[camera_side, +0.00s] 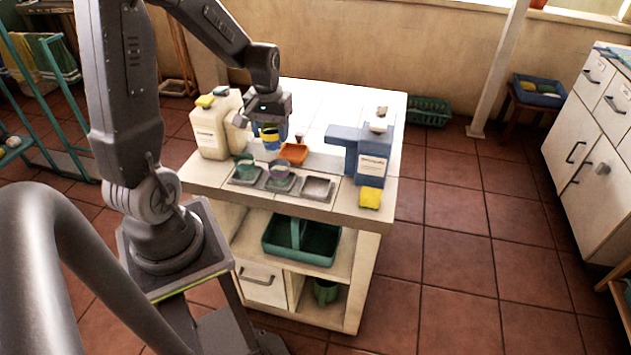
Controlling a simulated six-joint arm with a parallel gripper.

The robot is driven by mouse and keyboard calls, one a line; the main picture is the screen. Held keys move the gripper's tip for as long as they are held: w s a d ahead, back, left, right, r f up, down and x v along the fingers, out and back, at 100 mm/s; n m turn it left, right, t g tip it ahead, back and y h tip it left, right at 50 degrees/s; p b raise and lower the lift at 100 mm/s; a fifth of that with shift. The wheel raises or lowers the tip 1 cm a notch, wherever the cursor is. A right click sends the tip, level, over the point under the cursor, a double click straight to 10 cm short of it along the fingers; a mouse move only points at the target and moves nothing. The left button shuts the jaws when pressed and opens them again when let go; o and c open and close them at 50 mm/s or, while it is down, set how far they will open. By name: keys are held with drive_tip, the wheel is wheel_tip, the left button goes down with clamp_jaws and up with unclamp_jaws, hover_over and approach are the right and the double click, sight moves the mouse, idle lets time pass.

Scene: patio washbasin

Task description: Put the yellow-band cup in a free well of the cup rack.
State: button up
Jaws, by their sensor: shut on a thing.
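My gripper (268,121) is shut on the yellow-band cup (270,138), a blue cup with a yellow band. It holds the cup upright over the worktop, behind the cup rack; whether the cup touches anything below cannot be told. The cup rack (298,193) is a grey strip of three square wells near the worktop's front edge. A green cup (244,168) stands in the left well. A purple and green cup (279,172) stands in the middle well. The right well (318,187) is empty.
A cream jug (212,132) stands left of my gripper. A blue container (374,145) with a label stands at the right. An orange dish (293,153) lies just behind the rack. A yellow sponge (370,198) sits at the front right edge. The worktop's back (330,100) is clear.

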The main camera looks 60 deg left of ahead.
drive_tip(key=w+d+f, duration=0.3)
drive_tip(key=d, duration=0.1)
drive_tip(key=w+d+f, duration=0.3)
drive_tip(key=w, duration=0.1)
drive_tip(key=shift+w+d+f, duration=0.15)
drive_tip(key=shift+d+f, duration=0.05)
drive_tip(key=shift+d, duration=0.15)
drive_tip(key=shift+w+f, duration=0.1)
drive_tip(key=shift+f, duration=1.95)
drive_tip(key=shift+f, duration=0.1)
drive_tip(key=o, duration=0.9)
drive_tip(key=shift+o, duration=0.2)
